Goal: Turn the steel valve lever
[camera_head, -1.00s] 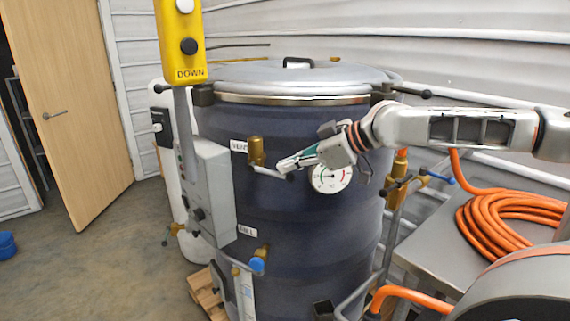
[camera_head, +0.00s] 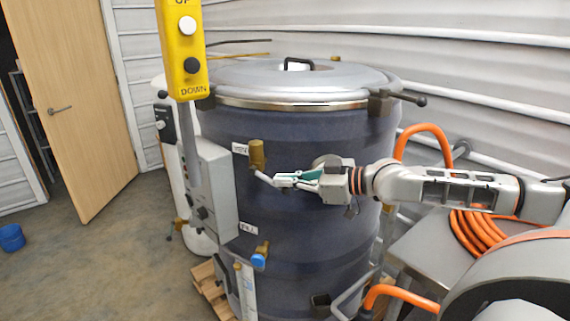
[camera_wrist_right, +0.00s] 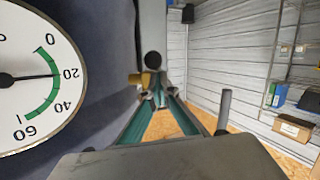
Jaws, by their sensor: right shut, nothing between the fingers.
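The steel lever (camera_head: 264,178) slants down to the right from the brass vent valve (camera_head: 257,154) on the dark blue drum. Its outer end is hidden by my right gripper (camera_head: 277,180). That gripper is shut and empty, with its tips against or very close to the lever; I cannot tell whether they touch. In the right wrist view, the gripper tips (camera_wrist_right: 160,97) converge just in front of the brass valve (camera_wrist_right: 150,82). A black round knob (camera_wrist_right: 152,59) shows just above them. My left gripper is out of view.
A pressure gauge (camera_wrist_right: 30,77) is close beside the right gripper in the wrist view. A yellow pendant (camera_head: 181,50) and grey control box (camera_head: 214,190) stand left of the valve. A lower brass valve (camera_head: 262,248) has a blue handle. An orange hose (camera_head: 470,233) lies right.

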